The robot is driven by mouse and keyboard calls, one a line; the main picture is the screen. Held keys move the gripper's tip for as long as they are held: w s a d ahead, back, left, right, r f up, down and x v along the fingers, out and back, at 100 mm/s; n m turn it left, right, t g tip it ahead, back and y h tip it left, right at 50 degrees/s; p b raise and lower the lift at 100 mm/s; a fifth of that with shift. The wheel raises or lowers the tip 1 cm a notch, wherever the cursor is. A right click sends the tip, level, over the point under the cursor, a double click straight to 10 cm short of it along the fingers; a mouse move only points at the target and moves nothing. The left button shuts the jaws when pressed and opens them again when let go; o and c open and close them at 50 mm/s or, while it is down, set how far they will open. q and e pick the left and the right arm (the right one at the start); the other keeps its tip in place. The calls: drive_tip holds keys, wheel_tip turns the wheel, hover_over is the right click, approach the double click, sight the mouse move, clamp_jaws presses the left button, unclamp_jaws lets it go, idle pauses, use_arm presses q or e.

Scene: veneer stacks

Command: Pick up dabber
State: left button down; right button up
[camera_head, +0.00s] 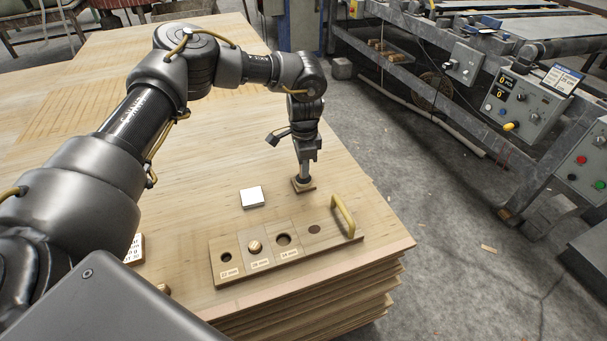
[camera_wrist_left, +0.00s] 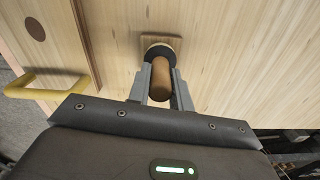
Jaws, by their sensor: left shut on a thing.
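The dabber (camera_wrist_left: 161,80) has a round wooden handle and a dark round head. It stands upright at a small square wooden piece (camera_wrist_left: 176,42) on the veneer top. In the head view the dabber's dark lower end (camera_head: 303,180) shows just under the jaws, over the square piece (camera_head: 298,187). My left gripper (camera_head: 306,168) points down and is shut on the dabber's handle. In the left wrist view its two fingers (camera_wrist_left: 160,88) lie on either side of the handle. I cannot tell whether the head touches the piece. My right gripper is not in view.
A wooden board (camera_head: 245,279) with labelled holes, a plug (camera_head: 255,246) and a yellow handle (camera_head: 343,216) lies near the stack's front edge. A white-topped square block (camera_head: 252,198) lies left of the dabber. Machinery with a control box (camera_head: 525,105) stands across the floor.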

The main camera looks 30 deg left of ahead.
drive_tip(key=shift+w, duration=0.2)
use_arm(q)
drive_tip(key=shift+r, duration=0.5)
wheel_tip(320, 180, up, 3)
drive_tip(key=shift+s+d+f, duration=0.1)
drive_tip(key=shift+s+f, duration=0.05)
drive_tip(key=s+d+r+p, duration=0.1)
drive_tip(key=s+d+r, duration=0.4)
drive_tip(key=s+r, duration=0.4)
drive_tip(key=shift+s+r, duration=0.2)
drive_tip(key=shift+s, duration=1.7)
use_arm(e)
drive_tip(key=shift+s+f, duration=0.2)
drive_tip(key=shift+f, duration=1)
use_arm(q)
drive_tip(key=shift+s+d+r+m, duration=0.15)
drive_tip(key=shift+s+d, duration=0.3)
drive_tip(key=shift+s, duration=0.15)
drive_tip(key=shift+s+d+r+m, duration=0.1)
drive_tip(key=shift+s+d+m, duration=0.05)
drive_tip(key=shift+s+d, duration=0.35)
